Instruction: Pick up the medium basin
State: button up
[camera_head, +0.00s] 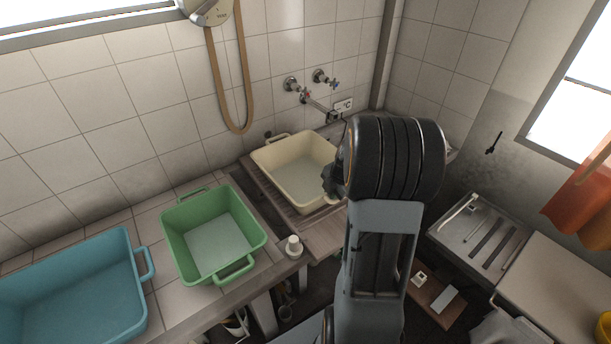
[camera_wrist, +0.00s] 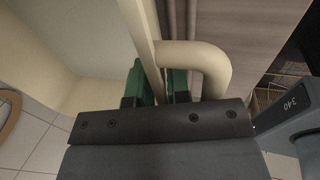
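A cream basin (camera_head: 300,170) with a handle at each end sits on the wooden slatted surface below the wall taps. My gripper (camera_head: 334,182) is at its near right end, partly hidden by my arm in the head view. In the wrist view, my gripper's green fingertips (camera_wrist: 160,84) stand on either side of the cream basin's rim (camera_wrist: 146,40), beside its curved handle. The rim fills the narrow gap, and the fingers look shut on it. A green basin (camera_head: 215,240) and a larger blue basin (camera_head: 75,290) stand on the tiled counter to the left.
A small white cup-like object (camera_head: 293,246) stands on the counter edge near the green basin. Wall taps (camera_head: 318,100) and a spout reach out above the cream basin. A brown hose (camera_head: 230,90) hangs on the wall. A metal sink (camera_head: 480,235) is at the right.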

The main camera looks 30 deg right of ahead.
jog(key=shift+c, duration=0.4)
grip_shut()
jog(key=shift+r, duration=0.15)
